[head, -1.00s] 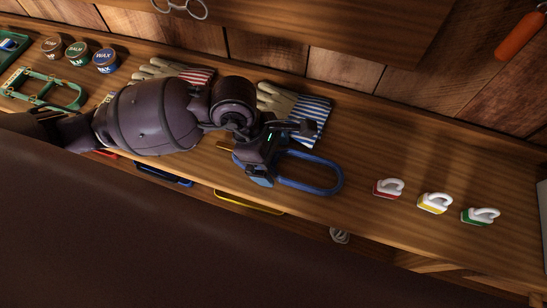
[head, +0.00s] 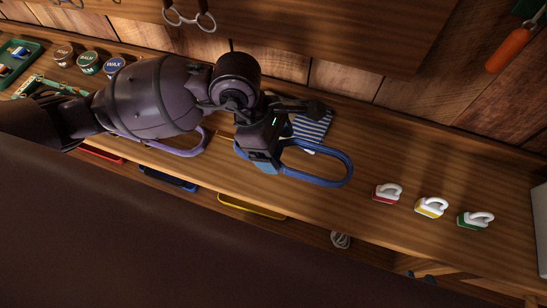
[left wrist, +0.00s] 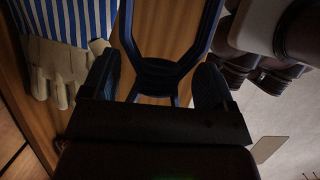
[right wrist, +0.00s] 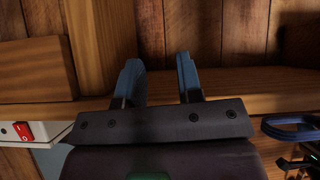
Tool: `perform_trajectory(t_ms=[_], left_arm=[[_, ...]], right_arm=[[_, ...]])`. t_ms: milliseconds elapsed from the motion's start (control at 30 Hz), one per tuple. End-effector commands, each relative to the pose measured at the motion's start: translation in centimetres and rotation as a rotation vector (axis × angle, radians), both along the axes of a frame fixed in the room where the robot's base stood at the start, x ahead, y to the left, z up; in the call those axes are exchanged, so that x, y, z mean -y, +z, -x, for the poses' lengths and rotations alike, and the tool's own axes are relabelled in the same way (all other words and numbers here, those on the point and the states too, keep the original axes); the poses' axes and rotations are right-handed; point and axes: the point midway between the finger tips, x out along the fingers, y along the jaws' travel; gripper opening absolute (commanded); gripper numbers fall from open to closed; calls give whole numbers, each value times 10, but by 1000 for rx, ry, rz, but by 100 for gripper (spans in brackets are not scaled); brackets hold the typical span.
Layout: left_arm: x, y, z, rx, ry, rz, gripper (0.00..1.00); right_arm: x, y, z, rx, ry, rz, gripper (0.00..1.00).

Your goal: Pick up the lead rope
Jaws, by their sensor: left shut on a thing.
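A blue strap loop, like a halter (head: 347,170), is held by my left gripper (head: 268,163) over the shelf. In the left wrist view its strap frame (left wrist: 168,72) lies between the two fingers. My right gripper (right wrist: 158,85) is open and empty in its own wrist view, facing the wooden shelf edge and wall. The blue loop also shows at the right of that view (right wrist: 288,124).
A striped glove (head: 312,128) lies behind the blue loop. The shelf between loop and brushes is clear.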

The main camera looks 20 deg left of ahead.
Motion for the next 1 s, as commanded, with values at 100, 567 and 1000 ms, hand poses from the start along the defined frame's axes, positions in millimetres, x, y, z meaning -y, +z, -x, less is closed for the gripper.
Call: perform_trajectory(t_ms=[100, 567, 1000], left_arm=[[0, 41, -1, 16, -1, 1, 46], [0, 124, 0, 5, -1, 1, 46], [0, 133, 0, -1, -1, 0, 46]], right_arm=[[-1, 10, -2, 13, -1, -3, 33], [-2, 20, 5, 12, -15, -9, 33], [-3, 23, 2, 22, -13, -10, 33]])
